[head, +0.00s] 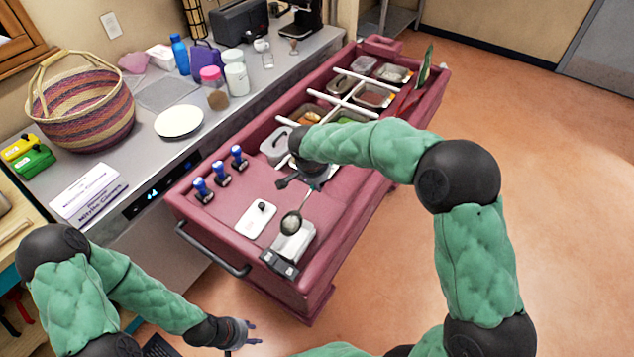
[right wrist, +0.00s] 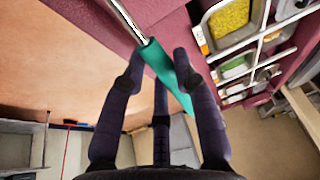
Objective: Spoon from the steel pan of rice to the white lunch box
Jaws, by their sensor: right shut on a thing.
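My right gripper (head: 300,184) is shut on the teal handle of a spoon (right wrist: 165,72). The spoon's round bowl (head: 291,224) hangs over the white lunch box (head: 295,246) near the cart's front end; whether it holds rice I cannot tell. The lunch box sits on a dark scale (head: 279,263), its inside partly hidden by the spoon. The steel pan of rice is not clearly seen; my right arm covers part of the pan row. A pan with yellow grains (right wrist: 229,17) shows in the right wrist view. My left gripper (head: 246,331) is open and empty, low beside the cart.
A white lid (head: 256,218) lies left of the lunch box on the maroon cart (head: 228,203). Blue-topped stamps (head: 220,172) stand behind it. More food pans (head: 373,97) line the far end. A black handle (head: 205,252) juts from the cart's near side. The floor at right is clear.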

